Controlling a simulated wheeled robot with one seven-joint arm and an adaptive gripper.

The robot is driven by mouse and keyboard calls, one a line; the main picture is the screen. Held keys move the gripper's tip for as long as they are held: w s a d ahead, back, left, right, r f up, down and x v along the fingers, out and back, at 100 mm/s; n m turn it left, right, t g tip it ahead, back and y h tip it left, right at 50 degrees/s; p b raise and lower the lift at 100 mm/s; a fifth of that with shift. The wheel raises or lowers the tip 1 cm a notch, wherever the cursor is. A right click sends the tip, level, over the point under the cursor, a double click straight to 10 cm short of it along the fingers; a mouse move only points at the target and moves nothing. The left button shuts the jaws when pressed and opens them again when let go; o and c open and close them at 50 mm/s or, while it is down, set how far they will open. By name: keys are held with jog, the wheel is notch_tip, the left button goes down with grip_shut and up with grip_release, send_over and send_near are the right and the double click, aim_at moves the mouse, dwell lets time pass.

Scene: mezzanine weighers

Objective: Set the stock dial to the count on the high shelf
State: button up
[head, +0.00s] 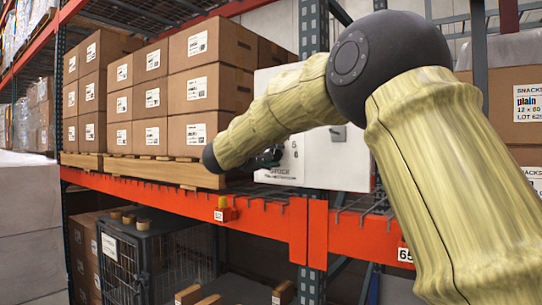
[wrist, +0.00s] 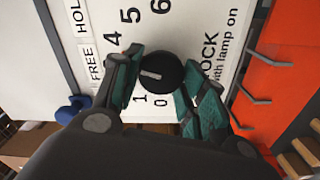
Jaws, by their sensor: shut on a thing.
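The stock dial is a round black knob (wrist: 161,72) with a pale mark on its left side in the wrist view. It sits on a white panel (wrist: 190,25) with 0 and 1 below the knob and 4, 5 and 6 above. The numbers between are hidden behind a finger. My gripper (wrist: 158,88) has its teal fingers on both sides of the knob, shut on it. In the head view my gripper (head: 268,158) is at the white box (head: 345,155), mostly hidden by my arm. Brown cartons (head: 205,85) stand stacked on a pallet (head: 150,170) on the orange-beamed shelf.
A blue knob-like part (wrist: 73,108) sits near the FREE label (wrist: 95,64). A mesh cage (head: 150,260) stands underneath. Wrapped cartons (head: 520,105) are at right.

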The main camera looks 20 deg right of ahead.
jog(key=shift+f+n, duration=0.1)
jog(key=shift+n, duration=1.4)
jog(key=o, duration=1)
jog(key=v, duration=1.2)
